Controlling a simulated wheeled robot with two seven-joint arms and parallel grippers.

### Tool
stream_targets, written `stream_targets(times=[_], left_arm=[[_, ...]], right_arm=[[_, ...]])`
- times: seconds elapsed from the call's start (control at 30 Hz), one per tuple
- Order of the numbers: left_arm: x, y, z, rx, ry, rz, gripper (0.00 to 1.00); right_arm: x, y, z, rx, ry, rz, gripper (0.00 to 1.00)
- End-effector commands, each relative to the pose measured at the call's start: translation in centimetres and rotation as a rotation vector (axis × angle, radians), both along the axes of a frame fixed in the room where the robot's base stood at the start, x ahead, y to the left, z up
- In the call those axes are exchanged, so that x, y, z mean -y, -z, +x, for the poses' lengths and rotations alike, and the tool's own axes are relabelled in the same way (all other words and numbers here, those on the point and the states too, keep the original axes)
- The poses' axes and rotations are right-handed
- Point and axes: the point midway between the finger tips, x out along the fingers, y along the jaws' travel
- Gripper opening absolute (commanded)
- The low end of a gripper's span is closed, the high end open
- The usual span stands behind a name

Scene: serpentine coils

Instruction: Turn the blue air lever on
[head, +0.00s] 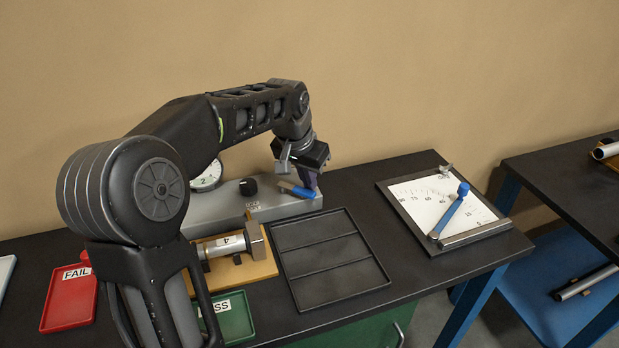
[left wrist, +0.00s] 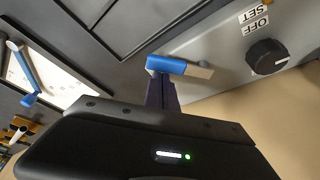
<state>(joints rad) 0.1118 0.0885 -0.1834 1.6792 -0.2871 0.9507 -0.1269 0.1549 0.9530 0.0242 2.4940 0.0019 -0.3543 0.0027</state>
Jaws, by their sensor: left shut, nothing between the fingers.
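The blue air lever (head: 298,191) is on the right part of a grey panel box (head: 262,209) at the back of the table. In the left wrist view the lever (left wrist: 168,65) lies roughly lengthwise along the panel, with a pale metal part at one end. My left gripper (head: 310,182) is shut and empty, right at the lever. In the left wrist view its fingertips (left wrist: 160,84) reach the blue handle's side; I cannot tell whether they touch. My right gripper is not in view.
A black knob (head: 248,186) and a round gauge (head: 206,177) are on the panel box. A black divided tray (head: 384,276), a wooden fixture with a metal cylinder (head: 262,268), red (head: 62,318) and green trays (head: 238,327) lie in front. A white scale board (head: 400,205) stands right.

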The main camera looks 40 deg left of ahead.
Motion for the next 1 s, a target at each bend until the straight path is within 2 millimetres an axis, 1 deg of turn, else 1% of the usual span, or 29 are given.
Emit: stream_targets(times=[0.5, 0.7, 1.0], left_arm=[[0.4, 0.2, -3.0, -0.001, 0.479, 0.000, 0.00], [0.3, 0.1, -3.9, -0.001, 0.481, 0.001, 0.00], [0.1, 0.1, -4.6, -0.001, 0.480, 0.001, 0.00]], right_arm=[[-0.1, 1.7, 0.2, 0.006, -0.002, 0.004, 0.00], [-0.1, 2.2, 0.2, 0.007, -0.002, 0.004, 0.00], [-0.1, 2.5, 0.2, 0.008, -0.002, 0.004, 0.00]])
